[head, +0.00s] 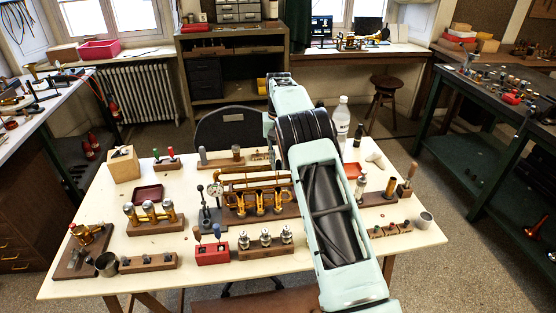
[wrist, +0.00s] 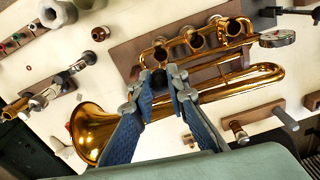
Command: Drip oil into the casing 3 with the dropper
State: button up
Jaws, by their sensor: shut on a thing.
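A brass horn (head: 258,184) lies on a wooden base in the middle of the bench, with three open valve casings in a row. In the wrist view the horn (wrist: 262,72) shows its bell at the left. My gripper (wrist: 161,82) is shut on a small dark thing (wrist: 159,80), probably the dropper, mostly hidden between the blue fingers. The fingertips appear close to the leftmost casing (wrist: 159,53) in that view, likely casing 3; no number shows. I cannot tell the tip's height or whether it is over the opening. In the head view my arm hides the gripper.
A gauge (head: 215,189) stands close left of the horn. A red block (head: 212,252) and a wooden rack of valves (head: 265,246) stand in front. A clear bottle (head: 341,118) stands behind my arm. Bare bench shows at the front left (head: 85,289).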

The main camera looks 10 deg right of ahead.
jog(key=shift+w+f, duration=0.1)
jog(key=shift+f+b, duration=1.8)
jog(key=shift+f, duration=0.05)
jog(key=shift+r+p, duration=0.1)
jog(key=shift+p, duration=0.7)
jog(key=shift+f, duration=0.3)
dwell(0.4)
jog(key=shift+f+b, duration=0.65)
jog(key=shift+f, duration=0.35)
jog(key=shift+r, duration=0.1)
jog(key=shift+r, duration=0.1)
dwell(1.8)
